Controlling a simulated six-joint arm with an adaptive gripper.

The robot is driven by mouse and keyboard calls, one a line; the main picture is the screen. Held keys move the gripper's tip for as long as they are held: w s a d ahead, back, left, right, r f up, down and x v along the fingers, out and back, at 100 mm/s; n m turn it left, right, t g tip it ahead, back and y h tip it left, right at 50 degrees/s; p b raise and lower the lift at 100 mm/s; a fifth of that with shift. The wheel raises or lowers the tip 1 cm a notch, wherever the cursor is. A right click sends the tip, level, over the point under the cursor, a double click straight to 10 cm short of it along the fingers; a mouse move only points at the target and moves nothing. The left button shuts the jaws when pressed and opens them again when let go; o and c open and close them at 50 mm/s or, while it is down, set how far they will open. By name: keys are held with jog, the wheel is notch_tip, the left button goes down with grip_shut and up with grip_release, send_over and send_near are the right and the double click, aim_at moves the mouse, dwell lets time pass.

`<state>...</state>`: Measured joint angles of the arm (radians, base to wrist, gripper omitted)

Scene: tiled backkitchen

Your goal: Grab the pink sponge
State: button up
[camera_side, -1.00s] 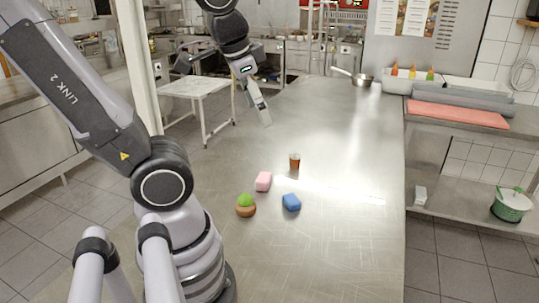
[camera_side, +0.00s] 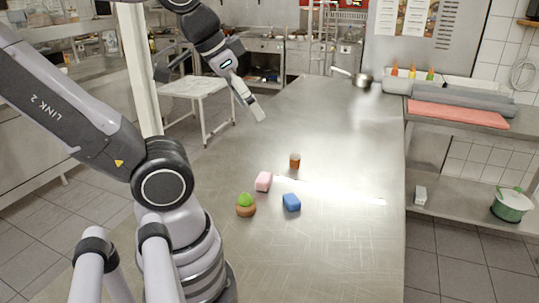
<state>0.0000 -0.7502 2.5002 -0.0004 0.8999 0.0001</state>
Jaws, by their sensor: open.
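The pink sponge (camera_side: 263,181) lies on the steel table (camera_side: 320,245), left of the table's middle. My gripper (camera_side: 257,113) is in the air above the table's far left part, well behind the sponge and apart from it. The gripper is open and empty, with its fingers pointing down and to the right. From this side view the gap between the fingers is hard to see.
A blue sponge (camera_side: 291,202) lies just right of and nearer than the pink one. A brown bowl with a green item (camera_side: 245,205) sits close in front. A brown cup (camera_side: 295,161) stands behind. A pan (camera_side: 361,80) is at the far end. The table's right side is clear.

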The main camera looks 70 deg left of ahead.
jog(key=o, duration=0.5)
jog(key=shift+c, duration=0.2)
